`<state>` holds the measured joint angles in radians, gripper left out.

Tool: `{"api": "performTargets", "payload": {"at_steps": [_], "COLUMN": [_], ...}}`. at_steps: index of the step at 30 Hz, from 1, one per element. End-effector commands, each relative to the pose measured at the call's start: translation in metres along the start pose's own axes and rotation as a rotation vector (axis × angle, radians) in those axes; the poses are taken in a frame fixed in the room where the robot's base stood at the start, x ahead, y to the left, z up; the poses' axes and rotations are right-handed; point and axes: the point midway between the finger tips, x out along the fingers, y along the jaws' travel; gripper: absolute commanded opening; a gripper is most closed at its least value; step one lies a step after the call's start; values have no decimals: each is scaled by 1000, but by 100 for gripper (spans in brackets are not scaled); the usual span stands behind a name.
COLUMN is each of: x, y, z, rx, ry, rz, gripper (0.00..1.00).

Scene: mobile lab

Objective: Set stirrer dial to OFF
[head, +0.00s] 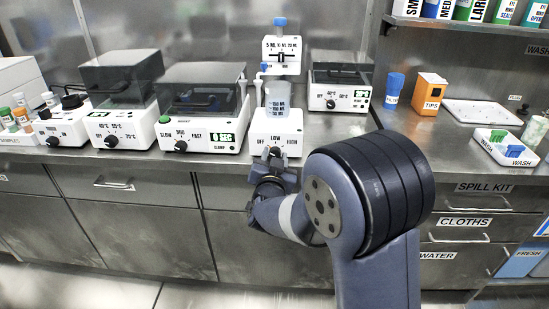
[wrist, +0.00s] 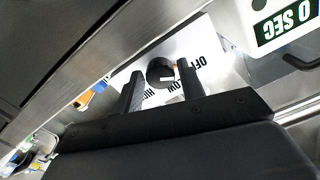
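The stirrer (head: 290,127) is a white unit on the counter with a beaker (head: 278,98) on top, and its front reads OFF, LOW, HIGH. Its dark round dial (wrist: 160,72) shows in the wrist view, with a small pale mark on the side toward the LOW label; the exact setting is hard to tell. My gripper (wrist: 160,78) is open, its two fingers apart on either side of the dial, with visible gaps. In the head view my gripper (head: 270,158) is at the stirrer's front, and the dial is mostly hidden behind it.
The shaker (head: 205,110) with the SLOW, MED, FAST dial and 0 SEC display stands close on the left. A dispenser (head: 281,55) rises behind the beaker. Drawers (head: 120,185) lie below the counter edge.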

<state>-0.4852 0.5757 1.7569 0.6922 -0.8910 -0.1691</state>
Motion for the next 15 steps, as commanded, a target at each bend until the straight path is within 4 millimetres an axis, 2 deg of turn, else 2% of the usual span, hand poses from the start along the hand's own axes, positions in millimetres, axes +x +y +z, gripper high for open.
{"api": "performTargets", "payload": {"at_steps": [5,15], "x": [-17,-83], "y": [-1,-1], "z": [-1,0], "rx": [1,0], "ry": [-1,-3], "rz": [-1,-3], "gripper": [38,38]}}
